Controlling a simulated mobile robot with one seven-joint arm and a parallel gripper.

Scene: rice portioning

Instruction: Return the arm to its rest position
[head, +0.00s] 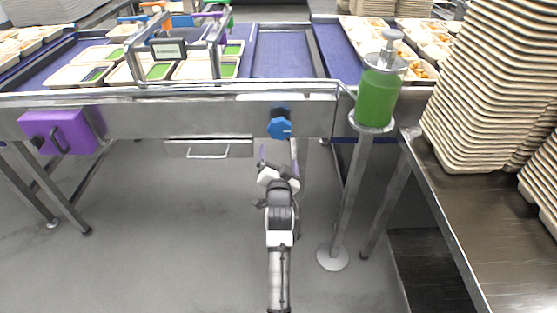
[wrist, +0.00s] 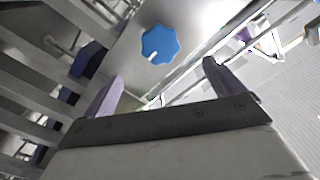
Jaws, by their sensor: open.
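My gripper (head: 279,153) is open and empty in the head view, at the end of my arm, which reaches forward over the floor. It is just below a blue knob (head: 280,128) on the front panel of the metal conveyor frame. In the wrist view, the two purple fingers of my gripper (wrist: 160,85) stand wide apart. The blue knob (wrist: 160,45) shows beyond and between them, and the fingers do not appear to touch it.
A green pump bottle (head: 377,95) stands on a post at the right. Stacked trays (head: 490,80) sit on a metal table (head: 470,215). A purple box (head: 72,131) and a drawer (head: 208,149) are on the frame's left. Open floor (head: 170,240) lies at the left.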

